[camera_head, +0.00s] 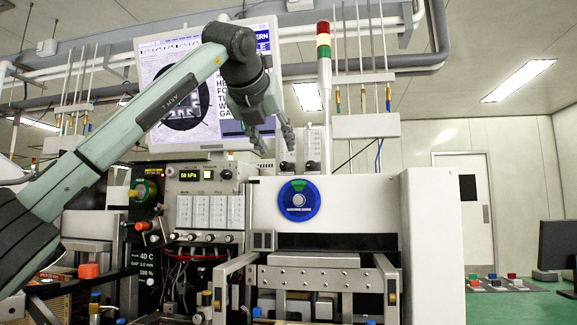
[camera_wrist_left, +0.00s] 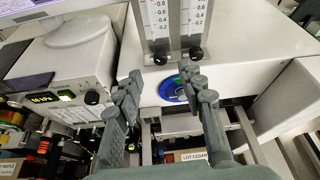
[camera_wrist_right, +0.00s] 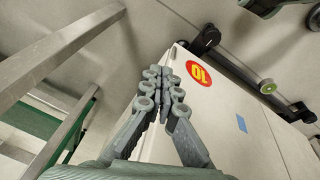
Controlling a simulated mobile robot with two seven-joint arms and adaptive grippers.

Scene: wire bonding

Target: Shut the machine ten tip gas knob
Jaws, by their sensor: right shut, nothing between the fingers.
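Two clear flow meters (camera_wrist_left: 175,22) with printed scales stand on the white machine in the left wrist view. A black knob (camera_wrist_left: 160,57) sits below the left tube and another black knob (camera_wrist_left: 195,53) below the right one. I cannot read which is the tip gas knob. My left gripper (camera_head: 274,142) is open and empty, near the flow meters in the head view; its fingers (camera_wrist_left: 166,88) point toward the knobs, apart from them. My right gripper (camera_wrist_right: 165,75) is shut and empty, beside a white cabinet with a red round sticker (camera_wrist_right: 199,73), apparently reading 10 upside down.
A red-green signal tower (camera_head: 323,50) rises behind. Metal rails (camera_wrist_right: 50,75) lie left in the right wrist view.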

